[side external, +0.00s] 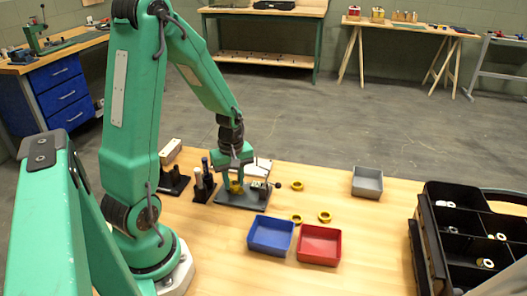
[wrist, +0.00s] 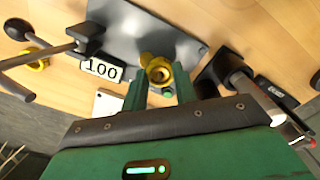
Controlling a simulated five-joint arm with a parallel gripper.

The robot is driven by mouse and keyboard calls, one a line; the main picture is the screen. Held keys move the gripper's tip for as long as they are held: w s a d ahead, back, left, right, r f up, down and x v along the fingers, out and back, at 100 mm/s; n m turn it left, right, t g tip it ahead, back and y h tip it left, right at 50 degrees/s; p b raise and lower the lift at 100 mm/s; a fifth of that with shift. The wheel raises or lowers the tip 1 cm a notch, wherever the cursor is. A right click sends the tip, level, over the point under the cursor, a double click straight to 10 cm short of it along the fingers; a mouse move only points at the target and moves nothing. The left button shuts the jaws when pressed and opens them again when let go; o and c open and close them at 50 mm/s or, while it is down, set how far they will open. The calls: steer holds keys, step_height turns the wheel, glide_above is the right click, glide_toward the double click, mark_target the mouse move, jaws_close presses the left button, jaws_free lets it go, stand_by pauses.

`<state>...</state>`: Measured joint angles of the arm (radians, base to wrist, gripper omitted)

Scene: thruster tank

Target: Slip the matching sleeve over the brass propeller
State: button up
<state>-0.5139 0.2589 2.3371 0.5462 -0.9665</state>
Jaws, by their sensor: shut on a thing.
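My gripper (side external: 235,182) is low over a dark grey plate (side external: 262,204) on the wooden table. Its two green fingers are closed on a brass-yellow ring-like sleeve (wrist: 160,73), whose open hole faces the wrist camera. A small brass-coloured part (wrist: 145,58) shows beside the sleeve, over the plate; I cannot tell whether it is the propeller or touches the sleeve. Three loose yellow rings lie right of the plate: one farther back (side external: 297,185) and two nearer, (side external: 296,219) and (side external: 325,217). No clearly shaped propeller can be made out.
A "100" label (wrist: 102,68) and a dark knobbed lever (wrist: 40,57) stand at the plate. Dark stands (side external: 203,186) are left of it.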

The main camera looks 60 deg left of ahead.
steer(key=o, duration=1.1)
steer(key=shift+r, duration=3.85)
steer(key=shift+r, duration=0.1)
step_height(320, 180, up, 4)
steer(key=shift+f, duration=0.1)
